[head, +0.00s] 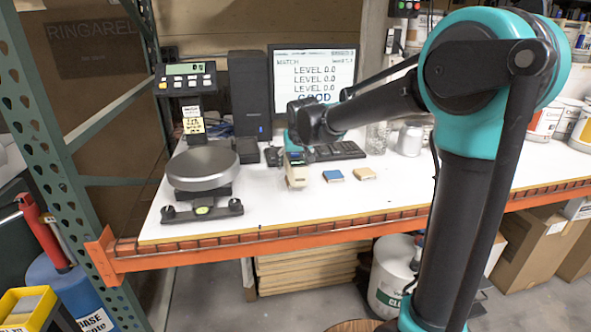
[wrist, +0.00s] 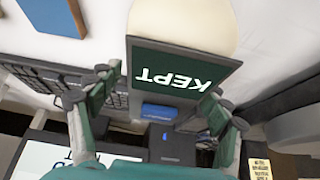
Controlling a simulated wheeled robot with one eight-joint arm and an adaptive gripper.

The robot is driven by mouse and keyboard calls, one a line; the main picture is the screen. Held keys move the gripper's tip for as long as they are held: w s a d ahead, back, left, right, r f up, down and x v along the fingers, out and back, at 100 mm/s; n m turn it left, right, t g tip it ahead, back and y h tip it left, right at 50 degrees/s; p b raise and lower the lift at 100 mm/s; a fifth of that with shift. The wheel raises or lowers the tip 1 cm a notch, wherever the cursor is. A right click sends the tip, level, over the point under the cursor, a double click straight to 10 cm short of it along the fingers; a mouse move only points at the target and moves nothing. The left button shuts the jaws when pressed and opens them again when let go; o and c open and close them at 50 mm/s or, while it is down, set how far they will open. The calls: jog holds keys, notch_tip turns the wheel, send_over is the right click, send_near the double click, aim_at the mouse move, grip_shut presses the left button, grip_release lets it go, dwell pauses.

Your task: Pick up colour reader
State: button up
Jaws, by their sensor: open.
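The colour reader is most likely the small cream device (head: 296,174) standing on the white bench, between the scale and the blue block. In the wrist view its rounded cream body (wrist: 180,22) shows at the top, with a dark green face marked KEPT (wrist: 180,82) below it. My gripper (head: 294,148) is right at the device's upper end in the head view. In the wrist view my gripper (wrist: 158,100) is open, one finger on each side of the green face. I cannot tell whether either finger touches it.
A scale (head: 202,168) stands to the left. A blue block (head: 333,176) and a tan block (head: 364,174) lie close on the right. A keyboard (head: 338,151), monitor (head: 312,80) and grey can (head: 410,139) are behind. The bench front (head: 300,211) is clear.

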jog(key=shift+c, duration=0.3)
grip_shut()
jog(key=shift+r, duration=0.1)
notch_tip(320, 180, up, 20)
dwell(0.8)
